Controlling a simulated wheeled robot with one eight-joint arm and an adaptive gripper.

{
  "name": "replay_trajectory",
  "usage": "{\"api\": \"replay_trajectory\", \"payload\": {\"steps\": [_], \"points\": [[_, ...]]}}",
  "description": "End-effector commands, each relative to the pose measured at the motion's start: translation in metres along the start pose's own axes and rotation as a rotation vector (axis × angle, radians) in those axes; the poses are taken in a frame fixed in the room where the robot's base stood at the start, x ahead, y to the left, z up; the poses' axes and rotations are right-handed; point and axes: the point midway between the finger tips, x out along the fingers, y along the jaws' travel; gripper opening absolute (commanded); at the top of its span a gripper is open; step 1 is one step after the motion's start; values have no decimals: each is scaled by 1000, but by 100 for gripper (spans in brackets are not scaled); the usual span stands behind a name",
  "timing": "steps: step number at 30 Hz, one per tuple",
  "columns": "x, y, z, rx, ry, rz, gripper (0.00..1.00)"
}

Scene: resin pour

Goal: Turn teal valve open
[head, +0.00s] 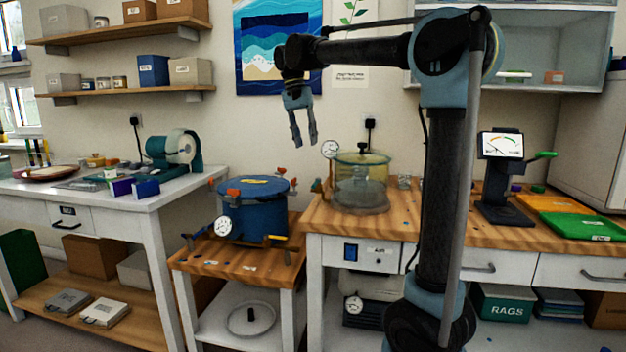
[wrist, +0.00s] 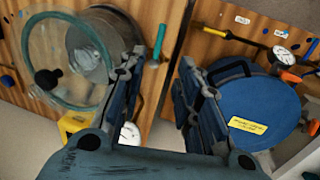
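A teal valve handle (wrist: 158,42) sticks out beside the clear round chamber (wrist: 82,55) in the wrist view, just past my left finger. In the head view the chamber (head: 361,180) stands on the wooden bench; the small fitting (head: 317,187) at its left side is too small to read clearly. My gripper (head: 305,143) is open and empty, pointing down, above and left of the chamber in the picture. In the wrist view its two fingers are spread with a gap between them.
The blue pot (head: 252,208) with orange clamps stands on a lower wooden cart left of the bench (head: 400,222). A gauge (head: 330,149) rises beside the chamber. The air around my gripper looks clear.

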Motion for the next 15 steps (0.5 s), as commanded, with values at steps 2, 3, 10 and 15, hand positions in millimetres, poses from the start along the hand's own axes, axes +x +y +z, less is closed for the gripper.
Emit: {"api": "replay_trajectory", "payload": {"steps": [2, 3, 10, 15], "points": [[15, 0, 0, 0, 0, 0, 31], [22, 1, 0, 1, 0, 0, 31], [63, 1, 0, 2, 0, 0, 31], [92, 1, 0, 2, 0, 0, 31]]}}
